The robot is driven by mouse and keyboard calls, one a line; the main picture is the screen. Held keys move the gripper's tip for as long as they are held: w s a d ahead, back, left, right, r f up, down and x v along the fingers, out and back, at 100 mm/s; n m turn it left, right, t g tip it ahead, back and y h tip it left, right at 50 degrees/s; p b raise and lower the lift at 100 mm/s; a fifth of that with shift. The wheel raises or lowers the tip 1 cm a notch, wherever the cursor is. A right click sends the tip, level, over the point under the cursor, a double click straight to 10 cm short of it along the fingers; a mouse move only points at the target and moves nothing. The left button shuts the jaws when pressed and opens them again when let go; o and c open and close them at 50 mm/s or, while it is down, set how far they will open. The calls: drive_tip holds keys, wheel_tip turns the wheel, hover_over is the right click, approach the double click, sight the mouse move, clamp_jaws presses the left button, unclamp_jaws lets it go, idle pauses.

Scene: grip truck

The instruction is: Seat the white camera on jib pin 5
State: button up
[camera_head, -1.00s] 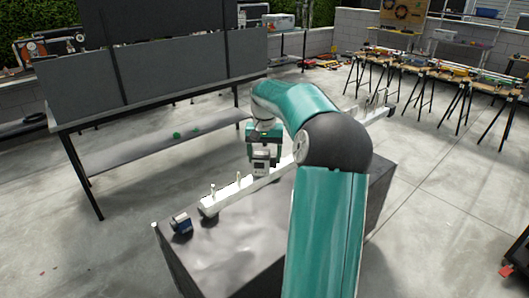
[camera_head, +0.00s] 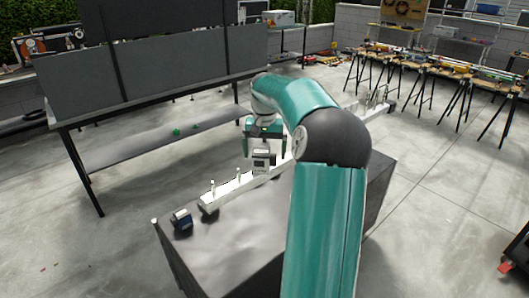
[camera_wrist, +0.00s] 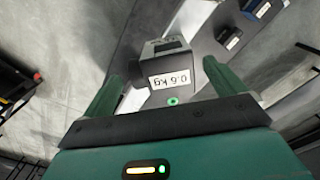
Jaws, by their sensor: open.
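The white camera (camera_head: 262,160), a pale block, sits at the jib beam below my gripper (camera_head: 264,151) in the head view. In the wrist view the camera (camera_wrist: 168,62) shows a "0.6 kg" label and a dark top. My gripper (camera_wrist: 165,88) is open, with one finger on each side of the camera. The pale jib beam (camera_head: 222,199) crosses the table diagonally, with upright pins at its near left and far right. I cannot read pin numbers, and the pin under the camera is hidden.
A blue-and-dark block (camera_head: 181,220) stands on the grey table (camera_head: 235,240) by the beam's near end. A shelf with tall dark panels (camera_head: 160,62) stands at the back left. Trestle benches (camera_head: 440,68) are at the back right. Open floor lies between.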

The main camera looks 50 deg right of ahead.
sight(264, 152)
wheel_tip(264, 152, up, 13)
drive_tip(key=shift+r, duration=0.15)
idle(0.7)
drive_tip(key=s+a+r+n+t+h, duration=0.2)
drive_tip(key=a+n, duration=0.3)
drive_tip(key=a, duration=2)
drive_tip(key=s+a+f+n+t+y, duration=0.1)
drive_tip(key=s+a+f+n, duration=0.1)
drive_tip(key=s+a+f, duration=0.3)
drive_tip(key=s+a+f+n+t+y, duration=0.1)
drive_tip(key=s+a+f+n+t, duration=0.1)
drive_tip(key=s+a+f, duration=0.4)
drive_tip(key=s+a+n, duration=0.1)
drive_tip(key=s+a, duration=0.3)
drive_tip(key=shift+s+a+t, duration=0.3)
drive_tip(key=shift+s, duration=0.1)
